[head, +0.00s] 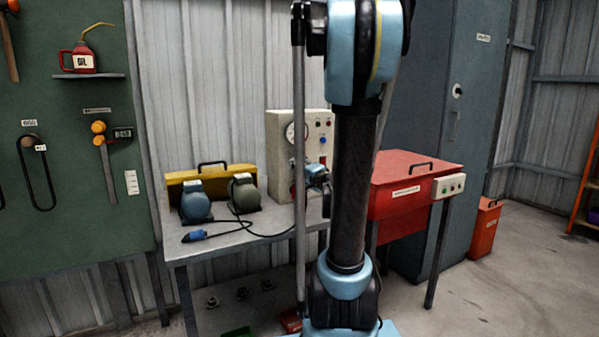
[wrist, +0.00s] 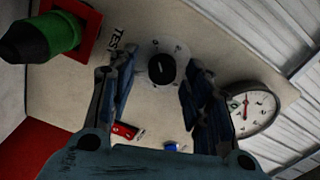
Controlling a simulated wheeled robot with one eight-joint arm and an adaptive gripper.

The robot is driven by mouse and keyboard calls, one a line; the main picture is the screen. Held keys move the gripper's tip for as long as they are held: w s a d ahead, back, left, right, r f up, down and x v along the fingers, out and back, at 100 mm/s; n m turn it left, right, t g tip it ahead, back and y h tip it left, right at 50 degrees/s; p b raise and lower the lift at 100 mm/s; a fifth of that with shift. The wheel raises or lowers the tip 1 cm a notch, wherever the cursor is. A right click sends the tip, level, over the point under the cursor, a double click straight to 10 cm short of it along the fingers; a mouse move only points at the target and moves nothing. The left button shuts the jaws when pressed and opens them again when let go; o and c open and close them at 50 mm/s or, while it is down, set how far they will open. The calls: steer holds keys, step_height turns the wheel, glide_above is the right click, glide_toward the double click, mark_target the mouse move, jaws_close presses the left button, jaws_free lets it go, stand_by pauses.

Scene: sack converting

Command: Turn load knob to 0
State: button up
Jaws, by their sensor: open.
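The load knob (wrist: 161,69) is a round black knob on a pale dial with small marks, set in a cream panel. A small light line shows on its face, but the numbers are too small to read. My gripper (wrist: 158,78) is open, one finger on each side of the knob in the wrist view. I cannot tell how far the fingertips are from the panel, and I see no contact. In the head view the cream test panel (head: 277,119) stands on the bench, with my gripper (head: 319,178) in front of it. The knob is not discernible there.
Near the knob are a round gauge (wrist: 250,108), a red switch (wrist: 125,131), a blue button (wrist: 170,147) and a green-and-black part (wrist: 55,35) on a red plate. Two motors (head: 195,205) and a cable lie on the bench (head: 235,243). A red cabinet (head: 400,200) stands right.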

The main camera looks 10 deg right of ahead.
steer(key=v, duration=1.1)
steer(key=shift+s, duration=0.2)
steer(key=a+f+n+g, duration=0.1)
steer(key=a+f, duration=0.1)
steer(key=s+a+f+n+g, duration=0.1)
steer(key=a+f+n+g, duration=0.2)
steer(key=a+f+g, duration=0.1)
steer(key=shift+s+a+n, duration=0.15)
steer(key=shift+s+n, duration=0.1)
steer(key=shift+n, duration=0.15)
steer(key=shift+s+a+f+n+g+h, duration=0.2)
steer(key=shift+s+a+f+n+g, duration=0.05)
steer(key=shift+s+f+n+g, duration=0.3)
steer(key=shift+s+a+f+n+g+h, duration=0.2)
steer(key=shift+s+f+n+g, duration=0.25)
steer(key=shift+g, duration=0.2)
steer(key=s+n+g+h, duration=0.1)
steer(key=s+d+f+n+h, duration=0.1)
steer(key=shift+s+g, duration=0.3)
steer(key=shift+g, duration=0.1)
steer(key=s+d+f+n+g+h, duration=0.1)
steer(key=s+f+g, duration=0.2)
steer(key=s, duration=0.6)
steer(key=s+d+f+n+g+h, duration=0.1)
steer(key=s+f+g, duration=0.1)
steer(key=s+f, duration=0.5)
steer(key=shift+s+d+g+h, duration=0.4)
steer(key=shift+s, duration=0.45)
